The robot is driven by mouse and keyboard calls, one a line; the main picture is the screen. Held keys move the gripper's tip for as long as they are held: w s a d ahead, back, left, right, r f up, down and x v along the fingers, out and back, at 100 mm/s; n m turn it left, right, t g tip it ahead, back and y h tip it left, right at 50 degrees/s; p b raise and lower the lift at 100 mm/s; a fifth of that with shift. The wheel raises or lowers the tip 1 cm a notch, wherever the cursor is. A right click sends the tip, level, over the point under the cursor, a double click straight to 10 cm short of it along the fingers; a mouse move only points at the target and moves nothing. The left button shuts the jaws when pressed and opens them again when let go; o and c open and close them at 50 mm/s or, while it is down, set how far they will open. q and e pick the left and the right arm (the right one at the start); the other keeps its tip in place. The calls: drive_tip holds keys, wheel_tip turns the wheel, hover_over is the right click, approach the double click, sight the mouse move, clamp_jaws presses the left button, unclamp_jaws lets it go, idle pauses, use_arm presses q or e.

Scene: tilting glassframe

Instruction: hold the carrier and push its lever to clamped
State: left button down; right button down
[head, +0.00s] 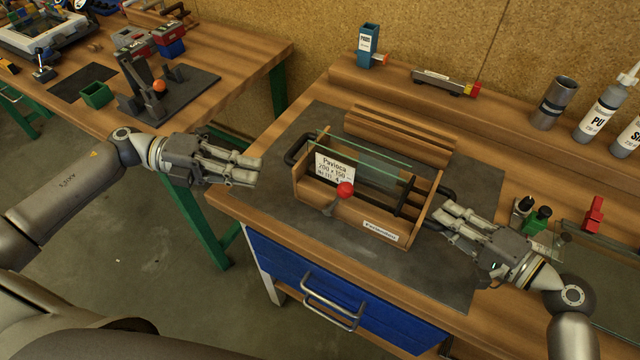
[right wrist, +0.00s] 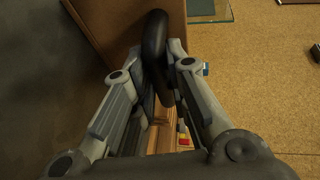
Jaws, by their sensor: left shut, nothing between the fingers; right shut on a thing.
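The wooden carrier (head: 376,228) stands on the dark mat of the workbench, with glass panes (head: 385,165) and a white label card (head: 334,170) in it. Its lever ends in a red ball knob (head: 345,189) at the carrier's front side. A black handle sticks out at each end, the left handle (head: 297,149) being free. My right gripper (head: 446,211) is shut on the right handle (right wrist: 156,50), which shows between its fingers in the right wrist view. My left gripper (head: 256,170) is shut and empty, left of the carrier and apart from it.
A ribbed wooden block (head: 400,132) lies behind the carrier. Bottles (head: 605,105) and a grey cup (head: 554,103) stand on the back shelf. A second table (head: 230,57) stands left, across a gap.

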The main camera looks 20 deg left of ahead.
sight(340, 196)
use_arm(q)
drive_tip(key=shift+w+a+f+m+g, duration=0.15)
drive_tip(key=shift+w+m+g, duration=0.15)
drive_tip(key=shift+w+g, duration=0.15)
drive_tip(key=shift+w+a+f+m+g, duration=0.2)
drive_tip(key=shift+w+m+g, duration=0.1)
drive_tip(key=shift+w+g, duration=0.2)
drive_tip(key=shift+w+a+f+m+g, duration=0.15)
drive_tip(key=shift+w+m+g, duration=0.15)
drive_tip(key=shift+w+g, duration=0.15)
use_arm(e)
drive_tip(key=shift+f, duration=0.15)
use_arm(q)
drive_tip(key=d, duration=0.4)
drive_tip(key=d+f, duration=0.1)
drive_tip(key=d, duration=0.4)
drive_tip(key=d+f, duration=0.1)
drive_tip(key=d, duration=0.4)
drive_tip(key=shift+s, duration=0.2)
drive_tip(key=shift+s+d, duration=0.25)
drive_tip(key=shift+d, duration=0.7)
drive_tip(key=a+r, duration=0.4)
drive_tip(key=a, duration=0.9)
drive_tip(key=shift+w+a, duration=0.15)
drive_tip(key=shift+a, duration=0.2)
